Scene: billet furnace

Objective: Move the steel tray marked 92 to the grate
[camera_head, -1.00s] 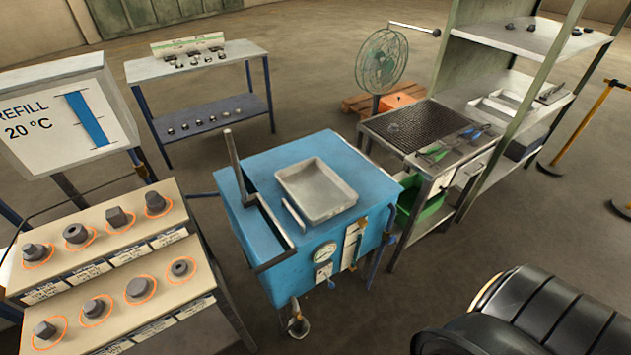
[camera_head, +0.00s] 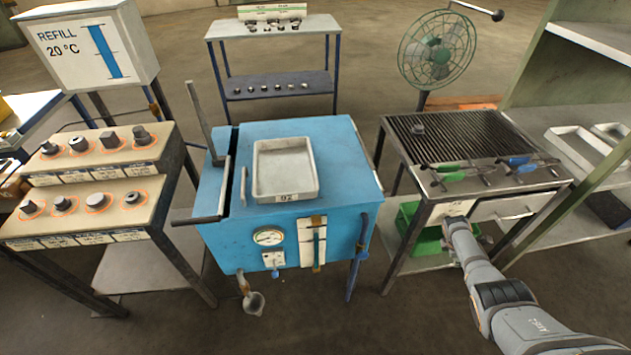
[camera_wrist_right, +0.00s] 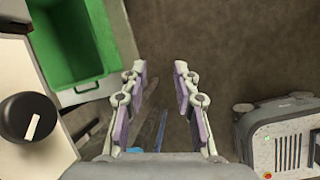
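The steel tray (camera_head: 286,192) marked 92 is a shallow grey rectangular tray. It lies flat and looks empty on top of the blue cabinet (camera_head: 345,165) in the head view. The grate (camera_head: 460,128) is the dark ribbed top of the bench to its right, with a small dark piece (camera_head: 417,129) on its left part. My right arm comes in from the lower right in the head view, with its end in front of the grate bench, away from the tray. In the right wrist view my right gripper (camera_wrist_right: 160,70) is open and empty, its fingers spread above the floor. My left gripper is not in view.
Tongs with green handles (camera_head: 452,177) and blue handles (camera_head: 518,162) lie along the grate bench's front. A green bin (camera_head: 408,222) sits below; it also shows in the right wrist view (camera_wrist_right: 75,45). A lever post (camera_head: 201,118) stands at the cabinet's left. Stepped racks (camera_head: 150,165) hold dark pieces.

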